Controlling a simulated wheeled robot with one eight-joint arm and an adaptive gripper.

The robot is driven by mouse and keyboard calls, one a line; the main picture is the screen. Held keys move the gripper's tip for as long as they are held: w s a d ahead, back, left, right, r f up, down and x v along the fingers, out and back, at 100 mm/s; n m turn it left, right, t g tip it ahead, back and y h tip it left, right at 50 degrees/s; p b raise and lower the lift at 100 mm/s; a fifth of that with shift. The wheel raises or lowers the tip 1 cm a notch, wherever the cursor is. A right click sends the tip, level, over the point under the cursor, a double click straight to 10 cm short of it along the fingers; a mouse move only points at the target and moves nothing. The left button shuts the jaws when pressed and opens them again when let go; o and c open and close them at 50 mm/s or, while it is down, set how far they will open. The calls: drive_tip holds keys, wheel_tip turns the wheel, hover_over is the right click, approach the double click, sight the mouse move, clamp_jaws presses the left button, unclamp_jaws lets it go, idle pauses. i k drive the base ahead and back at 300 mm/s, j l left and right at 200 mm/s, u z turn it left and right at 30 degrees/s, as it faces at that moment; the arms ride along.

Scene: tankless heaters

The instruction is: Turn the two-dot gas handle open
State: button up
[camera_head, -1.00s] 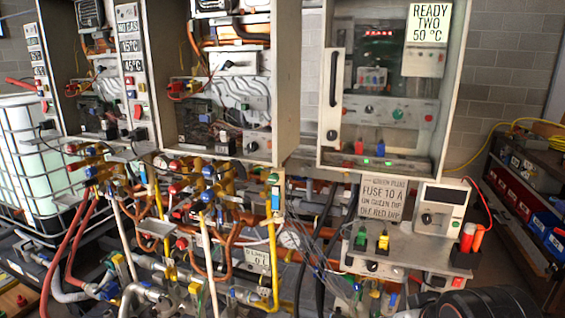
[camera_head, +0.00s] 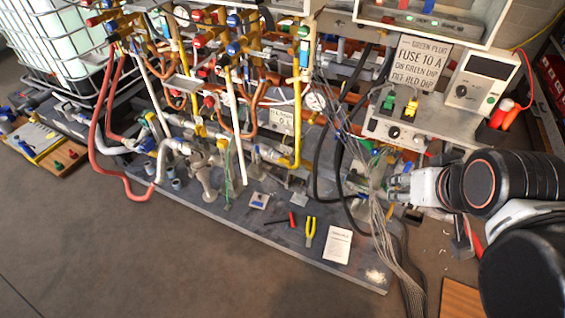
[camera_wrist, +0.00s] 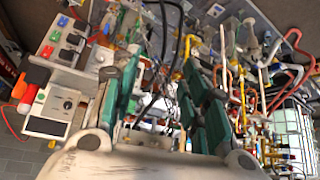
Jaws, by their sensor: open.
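Yellow gas pipes run down among the valves under the heaters; one yellow pipe (camera_head: 298,135) stands near the middle of the head view, with a blue and white fitting (camera_head: 303,52) high on it. Several red and blue handles (camera_head: 235,47) crowd the manifold to its left. Dots on any handle are too small to make out, so I cannot tell which is the two-dot gas handle. My gripper (camera_head: 395,188) is at the right, below the control box and apart from the yellow pipe. In the wrist view my gripper (camera_wrist: 165,98) has its fingers spread, with nothing between them.
A bundle of grey cables (camera_head: 382,225) hangs just left of my gripper. The control box (camera_head: 390,130) with green and yellow plugs is above it. Yellow pliers (camera_head: 310,232) and a white paper (camera_head: 337,245) lie on the grey base plate. The floor in front is clear.

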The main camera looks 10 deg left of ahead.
sight(284, 161)
drive_tip(key=i+j+z, duration=0.1)
drive_tip(key=j+z, duration=0.2)
drive_tip(key=j, duration=0.75)
drive_tip(key=j+z, duration=0.3)
drive_tip(key=j, duration=0.75)
drive_tip(key=k, duration=0.05)
